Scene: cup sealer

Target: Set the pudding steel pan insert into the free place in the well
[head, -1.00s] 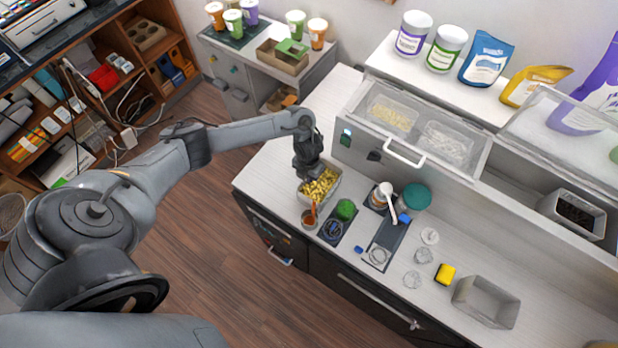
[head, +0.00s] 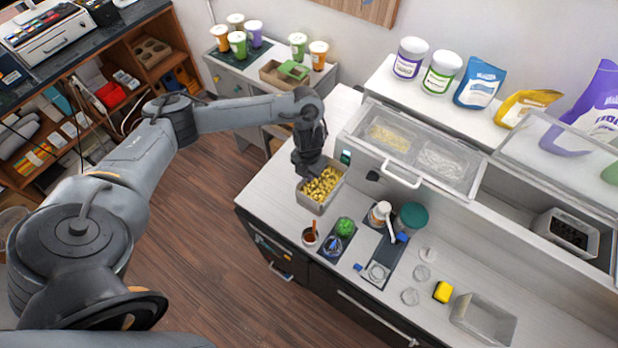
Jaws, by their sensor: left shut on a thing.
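The pudding steel pan insert (head: 314,207) is a grey rectangular pan filled with yellow pieces, at the left end of the counter. My left gripper (head: 306,172) is shut on the pan's back left rim from above. I cannot tell whether the pan rests on the counter or hangs just over it. The well (head: 487,213) is the raised unit along the back. Its left part lies under a clear lid with a handle and shows yellow and white contents. My right gripper is not in view.
An empty steel pan (head: 484,318) stands at the counter's front right. A yellow sponge (head: 443,292), clear lids, a teal-topped jar (head: 412,216), a pump bottle (head: 380,213) and small cups stand mid-counter. Tubs and pouches line the back shelf.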

